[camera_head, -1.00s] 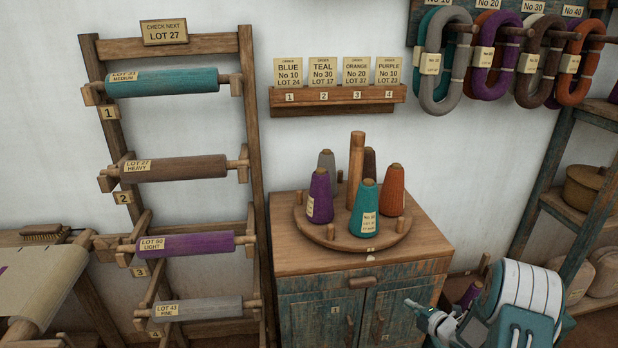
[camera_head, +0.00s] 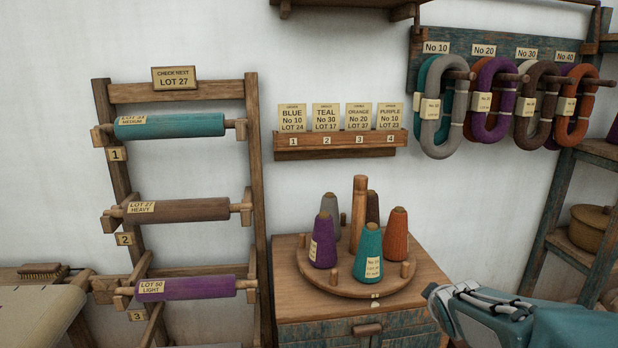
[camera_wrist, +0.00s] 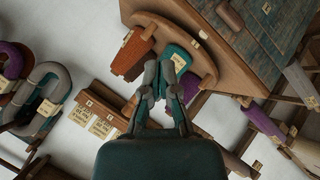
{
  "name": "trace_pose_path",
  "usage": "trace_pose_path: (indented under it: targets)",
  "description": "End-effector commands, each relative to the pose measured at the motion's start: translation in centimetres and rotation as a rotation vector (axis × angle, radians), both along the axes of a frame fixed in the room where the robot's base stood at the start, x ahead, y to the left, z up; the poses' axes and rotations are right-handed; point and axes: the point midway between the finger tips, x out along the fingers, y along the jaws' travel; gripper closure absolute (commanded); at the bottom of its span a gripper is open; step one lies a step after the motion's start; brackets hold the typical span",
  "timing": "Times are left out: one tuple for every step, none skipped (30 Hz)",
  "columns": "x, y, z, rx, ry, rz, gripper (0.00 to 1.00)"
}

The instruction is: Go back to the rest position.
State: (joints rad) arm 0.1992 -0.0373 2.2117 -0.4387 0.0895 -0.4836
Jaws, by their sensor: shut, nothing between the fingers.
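My gripper (camera_wrist: 160,72) is shut and empty in the wrist view, its fingertips in front of the teal cone (camera_wrist: 178,57) on the round wooden stand. I cannot tell whether the fingers touch it. The orange cone (camera_wrist: 133,52) is just left of the fingers in that view. In the head view, my arm (camera_head: 500,315) reaches in at the lower right, beside the cabinet; the fingers are not clear there.
The round stand (camera_head: 330,281) with several yarn cones sits on the cabinet (camera_head: 430,283). A roller rack (camera_head: 255,200) stands at left. Order cards stand on a wall shelf (camera_head: 340,140). Hanks hang from pegs (camera_head: 508,78) at upper right, beside a shelf unit (camera_head: 545,225).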

Motion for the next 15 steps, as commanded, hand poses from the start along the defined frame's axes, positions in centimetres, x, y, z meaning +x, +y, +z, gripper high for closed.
trace_pose_path:
  targets:
    - [-1.7, 0.8, 1.1, 0.042, 0.005, -0.042, 1.00]
    - [-2.7, 1.2, 1.5, 0.069, 0.013, -0.069, 1.00]
    - [-4.1, 1.7, 2.0, 0.106, 0.024, -0.105, 1.00]
    - [-5.2, 2.1, 2.3, 0.135, 0.033, -0.132, 1.00]
    - [-6.3, 2.6, 2.5, 0.164, 0.043, -0.158, 1.00]
    - [-7.7, 3.2, 2.8, 0.203, 0.056, -0.192, 1.00]
    - [-8.8, 3.6, 3.0, 0.232, 0.067, -0.216, 1.00]
    - [-9.9, 4.1, 3.2, 0.262, 0.077, -0.240, 1.00]
    - [-11.4, 4.7, 3.3, 0.302, 0.093, -0.271, 1.00]
    - [-12.5, 5.2, 3.4, 0.331, 0.104, -0.294, 1.00]
    - [-13.7, 5.7, 3.5, 0.362, 0.116, -0.315, 1.00]
    - [-15.2, 6.3, 3.5, 0.402, 0.135, -0.344, 1.00]
    - [-16.4, 6.8, 3.5, 0.431, 0.149, -0.365, 1.00]
    - [-17.5, 7.3, 3.4, 0.462, 0.163, -0.385, 1.00]
    - [-18.9, 7.9, 3.3, 0.499, 0.183, -0.409, 1.00]
